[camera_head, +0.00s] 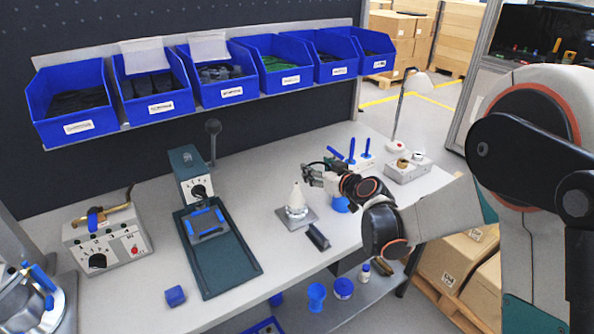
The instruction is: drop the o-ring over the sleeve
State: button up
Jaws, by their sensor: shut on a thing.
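A white, cone-topped sleeve (296,200) stands upright on a grey square base plate (283,215) on the bench. My gripper (308,174) is just behind and to the right of the cone's tip, at about its height or a little above. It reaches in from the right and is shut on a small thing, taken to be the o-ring. The o-ring itself is too small to make out at the fingertips. I cannot tell whether it touches the cone. No ring shows clearly around the sleeve.
A dark block (318,238) lies in front of the base plate. A press with a green tray (238,270) stands to the left, and a blue cube (175,296) lies near the front edge. Blue-handled tools (352,150) stand behind my gripper. Blue bins (150,85) hang above.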

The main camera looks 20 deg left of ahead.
send_over(298, 189)
jog(key=shift+w+a+f+n+g+y, duration=0.3)
jog(key=shift+a+f+n+g, duration=0.05)
jog(key=shift+f+n+g, duration=0.05)
jog(key=shift+b, duration=0.3)
jog(key=shift+f+b, duration=2.8)
jog(key=shift+f, duration=0.8)
jog(key=o, duration=1)
jog(key=shift+c, duration=0.2)
jog(key=shift+s+d, duration=0.1)
